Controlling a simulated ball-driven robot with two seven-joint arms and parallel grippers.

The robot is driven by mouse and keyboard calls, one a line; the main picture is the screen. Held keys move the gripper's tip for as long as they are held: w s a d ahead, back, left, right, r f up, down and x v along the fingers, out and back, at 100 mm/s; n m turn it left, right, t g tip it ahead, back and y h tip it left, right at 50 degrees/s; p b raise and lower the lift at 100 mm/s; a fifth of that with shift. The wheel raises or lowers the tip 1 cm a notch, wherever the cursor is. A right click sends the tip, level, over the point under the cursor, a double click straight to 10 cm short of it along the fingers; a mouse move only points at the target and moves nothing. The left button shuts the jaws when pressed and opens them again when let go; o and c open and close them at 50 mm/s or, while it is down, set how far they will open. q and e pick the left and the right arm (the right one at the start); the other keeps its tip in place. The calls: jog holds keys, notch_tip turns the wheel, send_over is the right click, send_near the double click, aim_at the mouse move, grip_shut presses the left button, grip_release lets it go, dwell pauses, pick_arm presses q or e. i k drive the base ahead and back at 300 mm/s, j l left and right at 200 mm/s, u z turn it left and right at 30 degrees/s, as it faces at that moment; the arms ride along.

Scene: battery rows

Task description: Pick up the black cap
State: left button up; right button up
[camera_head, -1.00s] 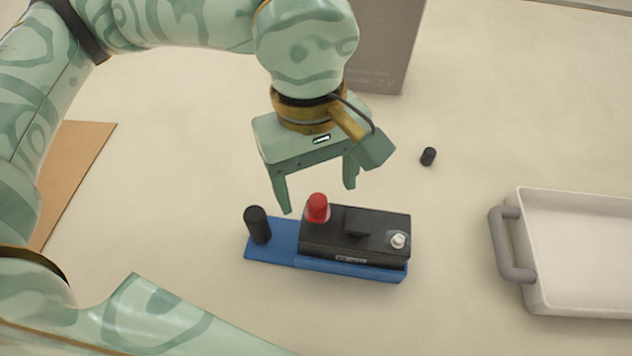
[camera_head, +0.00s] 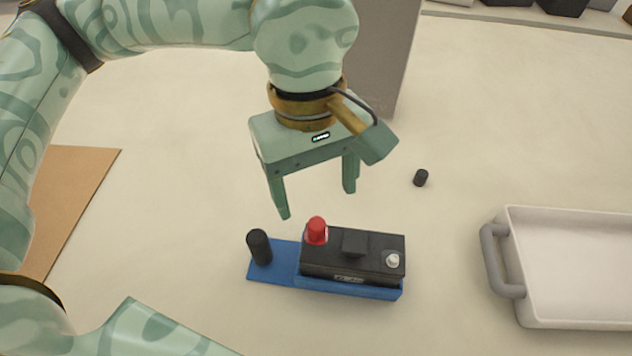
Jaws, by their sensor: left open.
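A small black cap (camera_head: 421,178) stands on the pale floor, right of my left gripper and apart from it. My left gripper (camera_head: 316,203) is open and empty, pointing down, with its fingers apart above and behind the battery. The black battery (camera_head: 378,250) sits on a blue base (camera_head: 285,272). A red cap (camera_head: 316,230) covers its left terminal, and its right terminal (camera_head: 393,260) is bare and pale. A taller black cylinder (camera_head: 259,247) stands on the base's left end. My right gripper is out of view.
A white tray (camera_head: 514,221) with a grey handle (camera_head: 494,262) lies at the right. A grey box (camera_head: 398,62) stands behind my left gripper. A brown board (camera_head: 82,188) lies at the left. The surface around the small cap is clear.

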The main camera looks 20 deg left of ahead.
aim_at(421, 175)
jog(key=k+l, duration=0.2)
jog(key=k, duration=0.3)
jog(key=k+l, duration=0.2)
jog(key=k, duration=0.25)
jog(key=k+l, duration=0.25)
jog(key=k, duration=0.25)
